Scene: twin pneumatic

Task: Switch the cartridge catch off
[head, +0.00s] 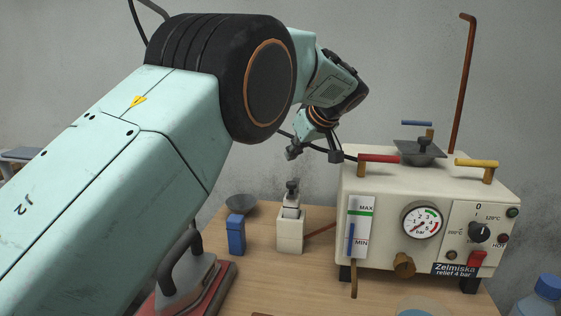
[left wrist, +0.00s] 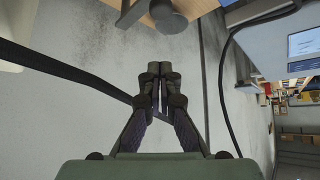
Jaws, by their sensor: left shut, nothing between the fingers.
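My left gripper (head: 314,153) is in the air, behind and above the cream holder, left of the machine's red handle. In the left wrist view its fingertips (left wrist: 160,72) are together with nothing between them. A cream holder (head: 290,232) stands on the table left of the machine, with a dark-topped upright part (head: 292,192) in it. I cannot tell which part is the cartridge catch or how it is set. The cream machine (head: 375,256) marked Zelmiska carries a gauge (head: 422,222), a black knob (head: 479,232) and a red switch (head: 477,259). My right gripper is not in view.
An iron (head: 187,272) sits on a red base at the front left. Red (head: 380,158) and yellow (head: 477,163) handles and a tall brown pipe (head: 461,85) rise from the machine.

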